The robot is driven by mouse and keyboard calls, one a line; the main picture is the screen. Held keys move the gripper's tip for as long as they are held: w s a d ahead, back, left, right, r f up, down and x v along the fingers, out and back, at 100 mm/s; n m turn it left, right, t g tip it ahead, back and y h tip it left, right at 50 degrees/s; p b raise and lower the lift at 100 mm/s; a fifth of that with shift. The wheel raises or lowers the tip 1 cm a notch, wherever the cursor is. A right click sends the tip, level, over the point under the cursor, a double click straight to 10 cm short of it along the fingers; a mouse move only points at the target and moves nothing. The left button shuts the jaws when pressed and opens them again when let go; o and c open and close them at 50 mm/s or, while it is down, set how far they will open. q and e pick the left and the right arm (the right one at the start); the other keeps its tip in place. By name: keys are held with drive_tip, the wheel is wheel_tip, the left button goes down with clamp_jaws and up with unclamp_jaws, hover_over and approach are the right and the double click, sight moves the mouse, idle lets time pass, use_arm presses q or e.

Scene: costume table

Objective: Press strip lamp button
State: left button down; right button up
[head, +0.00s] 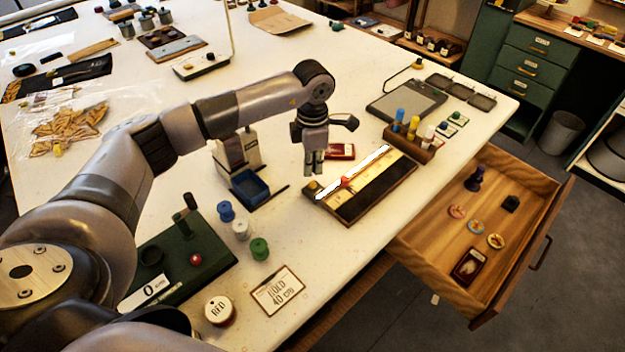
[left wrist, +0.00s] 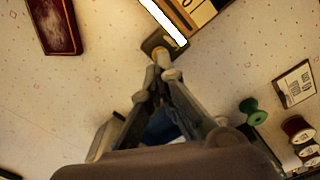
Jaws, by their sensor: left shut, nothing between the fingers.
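The strip lamp (head: 372,167) is a bright white strip along a dark-edged wooden board (head: 375,199); it looks lit. It also shows at the top of the left wrist view (left wrist: 165,20). A small brass-yellow button (head: 313,185) sits at the board's near left end, and it shows in the left wrist view (left wrist: 158,51) just past my fingertips. My left gripper (head: 314,170) points down over the button, shut and empty. Its fingertips (left wrist: 163,70) look very close to the button; whether they touch is unclear. My right gripper is not in view.
A rack of coloured pegs (head: 409,142) stands right of the board. Spools (head: 240,229) stand nearer. An open drawer (head: 500,205) juts out at the right.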

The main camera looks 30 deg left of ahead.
use_arm(q)
drive_tip(key=shift+r+p, duration=0.7)
drive_tip(key=shift+r, duration=0.95)
drive_tip(key=shift+f, duration=0.1)
